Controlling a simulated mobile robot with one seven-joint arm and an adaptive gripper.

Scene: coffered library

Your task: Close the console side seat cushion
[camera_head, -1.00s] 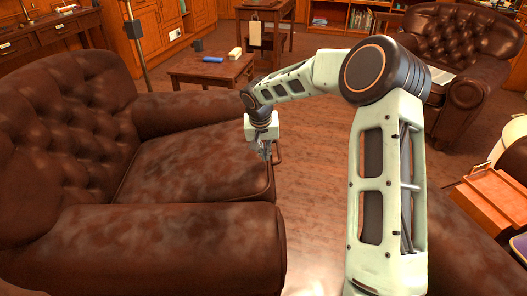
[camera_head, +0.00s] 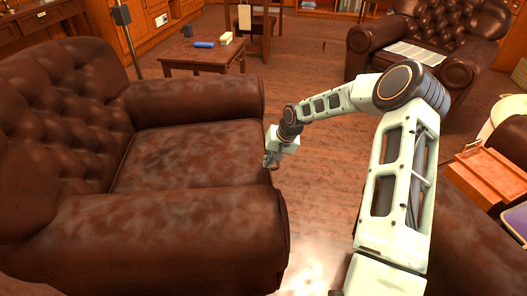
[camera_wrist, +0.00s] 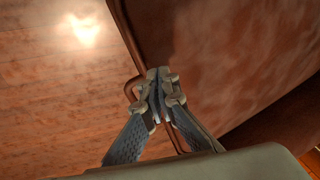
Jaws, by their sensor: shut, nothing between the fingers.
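The brown leather seat cushion (camera_head: 190,155) lies between the two armrests of the sofa-like seat at left. Its front edge is close to the armrest fronts; I cannot tell if it is fully flush. My gripper (camera_head: 271,161) is at that front edge, shut and empty. In the wrist view, my gripper's fingertips (camera_wrist: 160,76) are together over the cushion's edge (camera_wrist: 138,30). A thin reddish handle (camera_wrist: 131,88) shows beside and behind the fingers, partly hidden by them. I cannot tell whether they touch it.
The near armrest (camera_head: 160,235) and far armrest (camera_head: 195,100) flank the cushion. A low wooden table (camera_head: 203,57) stands beyond, and another leather armchair (camera_head: 425,40) at the back right. Wooden floor (camera_head: 325,185) lies open in front of the seat.

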